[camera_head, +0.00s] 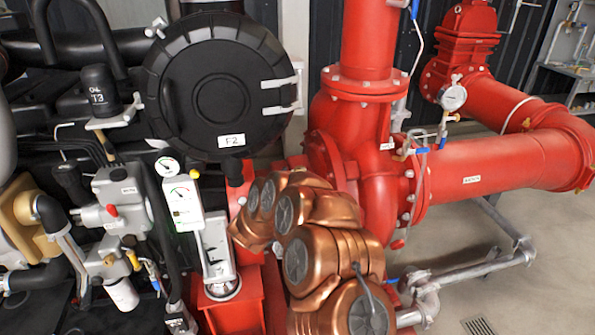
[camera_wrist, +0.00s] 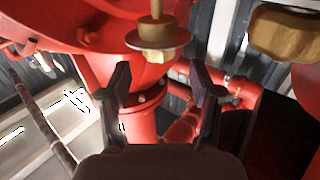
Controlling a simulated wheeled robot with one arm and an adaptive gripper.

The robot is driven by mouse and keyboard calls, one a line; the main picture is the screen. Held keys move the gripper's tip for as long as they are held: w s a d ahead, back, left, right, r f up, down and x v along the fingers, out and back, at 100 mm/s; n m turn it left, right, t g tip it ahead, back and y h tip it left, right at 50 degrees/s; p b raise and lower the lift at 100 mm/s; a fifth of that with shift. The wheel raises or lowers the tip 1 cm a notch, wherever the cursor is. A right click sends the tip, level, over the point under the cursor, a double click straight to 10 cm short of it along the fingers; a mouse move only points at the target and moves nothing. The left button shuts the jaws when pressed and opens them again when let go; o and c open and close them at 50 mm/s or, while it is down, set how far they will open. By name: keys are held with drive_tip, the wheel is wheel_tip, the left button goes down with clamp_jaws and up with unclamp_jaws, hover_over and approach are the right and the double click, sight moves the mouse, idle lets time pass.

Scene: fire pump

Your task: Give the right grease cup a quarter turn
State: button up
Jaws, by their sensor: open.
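In the wrist view a brass grease cup (camera_wrist: 158,33), with a round flange and a stem above it, is at the top centre in front of red pump casing. A second, larger brass knob-like piece (camera_wrist: 288,32) is at the upper right, cut by the frame edge. I cannot tell from the views which one is the right grease cup. My gripper (camera_wrist: 161,84) is open and empty. Its two dark fingers point up, spread either side of the centre cup and below it in the picture, with no visible contact. In the head view my arm hides the gripper and the cups.
The red pump casing (camera_head: 340,135) rises beside my arm, with a wide red pipe (camera_head: 490,168) running right. A pressure gauge (camera_head: 453,97) and thin tubing sit above it. The black engine cover (camera_head: 215,85) and gauge box (camera_head: 182,202) are left. Floor shows at lower right.

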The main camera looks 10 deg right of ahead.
drive_tip(key=v, duration=0.7)
drive_tip(key=shift+a, duration=0.1)
